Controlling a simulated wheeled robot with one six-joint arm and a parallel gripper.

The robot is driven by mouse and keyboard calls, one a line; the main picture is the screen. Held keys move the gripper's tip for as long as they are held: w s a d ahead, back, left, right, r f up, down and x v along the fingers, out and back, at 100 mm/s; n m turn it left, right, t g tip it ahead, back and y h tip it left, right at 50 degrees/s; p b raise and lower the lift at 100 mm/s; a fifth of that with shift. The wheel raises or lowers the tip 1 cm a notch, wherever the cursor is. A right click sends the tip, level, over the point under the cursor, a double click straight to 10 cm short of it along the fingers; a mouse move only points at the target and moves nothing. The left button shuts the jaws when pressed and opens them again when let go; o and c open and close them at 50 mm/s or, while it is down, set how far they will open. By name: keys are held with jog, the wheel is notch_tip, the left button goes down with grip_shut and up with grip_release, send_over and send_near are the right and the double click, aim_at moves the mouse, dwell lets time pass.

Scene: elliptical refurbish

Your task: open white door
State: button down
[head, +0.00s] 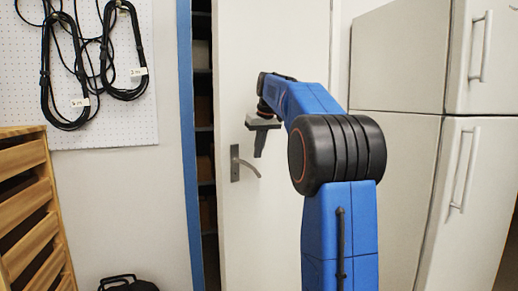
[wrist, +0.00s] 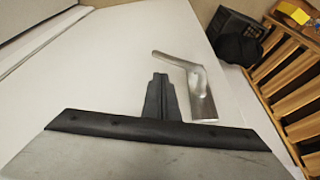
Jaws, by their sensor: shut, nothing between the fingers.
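The white door (head: 262,235) stands ajar in the middle of the head view, with a dark gap along its left edge. Its metal lever handle (head: 236,164) sits near that edge, the lever pointing right. In the wrist view the silver handle (wrist: 200,95) is just right of my fingers, against the pale door face (wrist: 110,65). My gripper (head: 259,152) is shut and empty, in front of the door near the handle, its fingers pointing down in the head view. The fingers (wrist: 158,85) show close together in the wrist view. I cannot tell whether they touch the handle.
A blue door frame (head: 188,140) borders the gap, and dim shelves (head: 205,135) show behind it. A white fridge (head: 395,60) stands at the right. A wooden slatted rack (head: 28,200) and a black bag (head: 128,285) are at the lower left. Black cables (head: 50,80) hang on a pegboard.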

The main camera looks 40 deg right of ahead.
aim_at(256, 164)
jog(key=shift+x, duration=3.2)
